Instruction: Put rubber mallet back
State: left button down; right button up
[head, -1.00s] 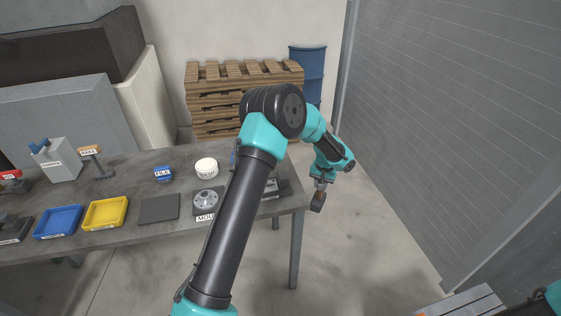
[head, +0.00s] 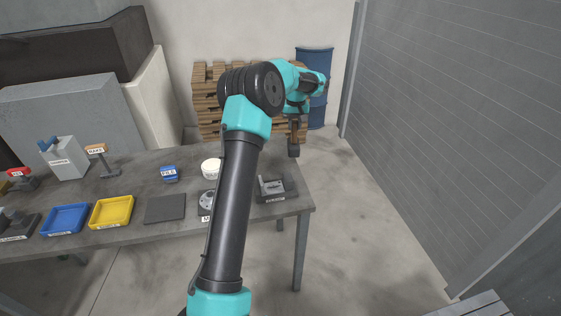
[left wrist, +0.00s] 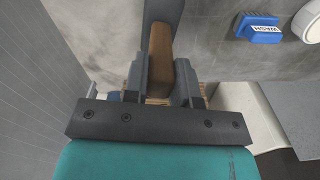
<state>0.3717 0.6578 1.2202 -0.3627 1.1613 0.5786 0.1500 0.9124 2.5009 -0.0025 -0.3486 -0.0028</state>
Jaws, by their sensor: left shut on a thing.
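The rubber mallet has a brown wooden handle (left wrist: 160,58) and a dark head (head: 293,150). My left gripper (head: 294,112) is shut on the handle, and the mallet hangs head down near the far right corner of the table in the head view. In the left wrist view the gripper fingers (left wrist: 160,80) close on both sides of the handle, and the dark head is cut off by the top edge. I cannot tell how high the head is above the table. My right gripper is not in view.
The grey table (head: 130,240) carries a dark tray with a grey part (head: 276,189), a white tub (head: 211,169), a blue block (head: 169,173), a dark mat (head: 165,208), yellow (head: 111,212) and blue bins (head: 65,219). Pallets (head: 207,98) and a blue barrel (head: 316,115) stand behind.

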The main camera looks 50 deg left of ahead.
pick_arm(q)
jog(key=s+a+r+n, duration=0.2)
jog(key=s+a+r, duration=0.1)
jog(key=a, duration=0.3)
jog(key=shift+s+a+r, duration=0.3)
jog(key=shift+s+r, duration=0.05)
jog(key=shift+r, duration=0.05)
jog(key=shift+f, duration=2.65)
jog(key=shift+f, duration=2.55)
jog(key=c, duration=0.9)
grip_release()
